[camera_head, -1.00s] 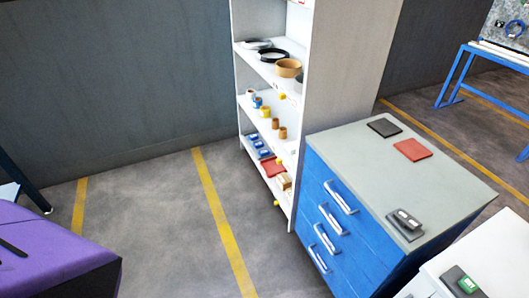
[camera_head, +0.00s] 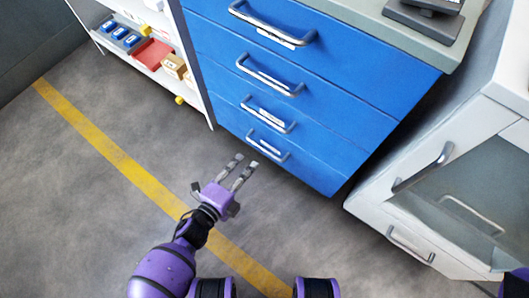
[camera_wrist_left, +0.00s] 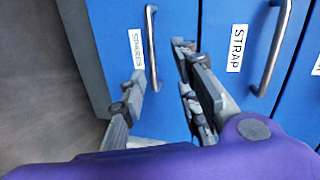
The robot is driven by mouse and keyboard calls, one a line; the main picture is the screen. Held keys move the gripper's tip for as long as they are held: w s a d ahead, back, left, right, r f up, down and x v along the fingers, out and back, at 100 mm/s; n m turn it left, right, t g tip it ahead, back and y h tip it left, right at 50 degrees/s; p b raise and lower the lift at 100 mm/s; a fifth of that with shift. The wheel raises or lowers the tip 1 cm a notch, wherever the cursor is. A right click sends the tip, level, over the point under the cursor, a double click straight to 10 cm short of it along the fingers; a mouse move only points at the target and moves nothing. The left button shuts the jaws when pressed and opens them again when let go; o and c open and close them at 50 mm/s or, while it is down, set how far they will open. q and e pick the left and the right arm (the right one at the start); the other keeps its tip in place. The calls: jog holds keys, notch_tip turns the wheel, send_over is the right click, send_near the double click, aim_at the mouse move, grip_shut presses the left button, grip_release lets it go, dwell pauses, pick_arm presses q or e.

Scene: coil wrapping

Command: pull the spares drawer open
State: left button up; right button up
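The blue spares drawer (camera_head: 318,174) is the bottom one of the blue cabinet and looks shut, flush with the drawers above. Its metal bar handle (camera_head: 268,150) shows in the head view. In the left wrist view the handle (camera_wrist_left: 152,45) stands beside the white SPARES label (camera_wrist_left: 136,50). My left gripper (camera_head: 246,161) is open and empty just in front of this handle. In the left wrist view the handle lines up between the two fingers, with no contact visible. My right gripper is out of view.
The strap drawer handle (camera_wrist_left: 273,50) is just above the spares drawer. A white cabinet (camera_head: 375,195) with handles stands close on the right. A white shelf (camera_head: 170,65) with small bins stands left. The floor (camera_head: 70,200) before the drawers is clear.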

aim_at(264, 149)
pick_arm(q)
jog(key=w+d+f+b, duration=0.1)
jog(key=w+d, duration=0.1)
jog(key=w, duration=0.1)
jog(key=w+d+f+m+b, duration=0.1)
jog(key=w+d+f, duration=0.1)
jog(key=w+d+f+m+h+b, duration=0.1)
jog(key=w+d+b, duration=0.1)
jog(key=w, duration=0.1)
jog(key=shift+w+f, duration=0.15)
jog(key=shift+w, duration=0.2)
jog(key=shift+w+d, duration=0.1)
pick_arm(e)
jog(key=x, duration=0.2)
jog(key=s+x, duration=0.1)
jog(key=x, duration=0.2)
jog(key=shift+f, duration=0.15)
pick_arm(q)
jog(key=shift+c, duration=0.5)
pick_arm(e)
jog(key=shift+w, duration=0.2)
pick_arm(q)
grip_shut()
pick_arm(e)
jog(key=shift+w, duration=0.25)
